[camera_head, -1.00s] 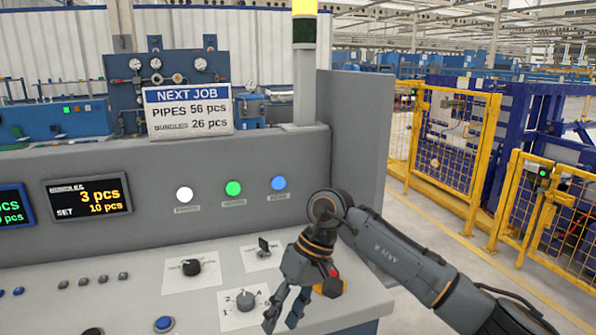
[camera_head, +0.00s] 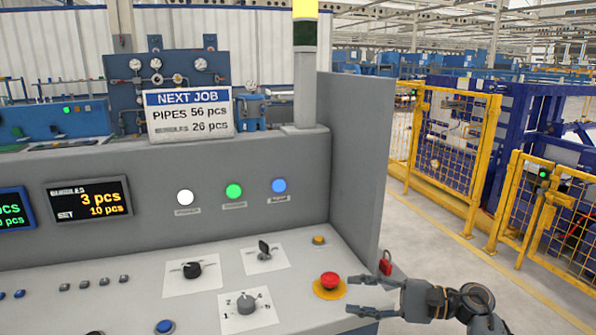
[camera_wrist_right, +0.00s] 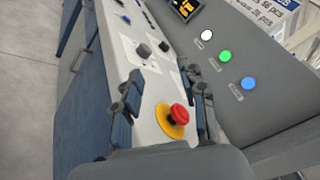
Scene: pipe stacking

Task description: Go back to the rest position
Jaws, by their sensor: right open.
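My right gripper (camera_head: 352,296) is at the right edge of the console, its fingers spread apart and pointing left. It holds nothing. The red emergency button (camera_head: 330,281) on its yellow base is just above and left of the fingers in the head view. In the right wrist view the open fingers of the right gripper (camera_wrist_right: 168,98) stand on either side of the red button (camera_wrist_right: 179,115). I cannot tell how far the fingers are above the panel. My left gripper is not in view.
The grey console (camera_head: 100,250) carries knobs, such as a rotary selector (camera_head: 246,303), and white, green and blue lit buttons. A side panel (camera_head: 352,165) rises at its right end. A red padlock (camera_head: 385,263) hangs there. Yellow fencing (camera_head: 455,150) stands beyond open floor (camera_head: 440,270).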

